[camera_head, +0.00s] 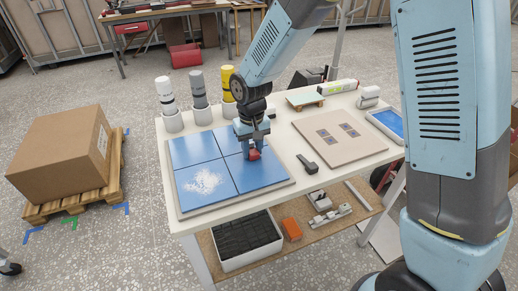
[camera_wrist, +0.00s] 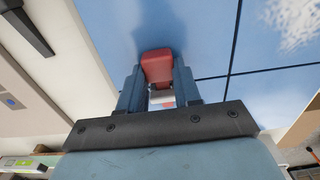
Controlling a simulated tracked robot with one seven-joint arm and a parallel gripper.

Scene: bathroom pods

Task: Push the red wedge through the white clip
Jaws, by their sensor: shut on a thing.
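The red wedge (camera_head: 254,155) is between the fingers of my gripper (camera_head: 251,140), just above the blue tile panel. In the wrist view the wedge (camera_wrist: 157,64) sits at the fingertips of my gripper (camera_wrist: 158,85), which is shut on it. A small pale piece (camera_wrist: 162,97) shows behind the wedge between the fingers; it may be the white clip, but I cannot tell. Whether the wedge touches the tiles or enters a clip is hidden. The blue tile panel (camera_head: 196,148) has several tiles with dark joints crossing near the gripper.
White, grey and yellow bottles (camera_head: 199,88) stand in cups behind the panel. A beige board (camera_head: 350,149) with small squares lies to the right, with a black tool (camera_head: 307,164) beside it. White powder (camera_head: 204,182) lies on the front left tile. A boxed pallet (camera_head: 75,190) stands left.

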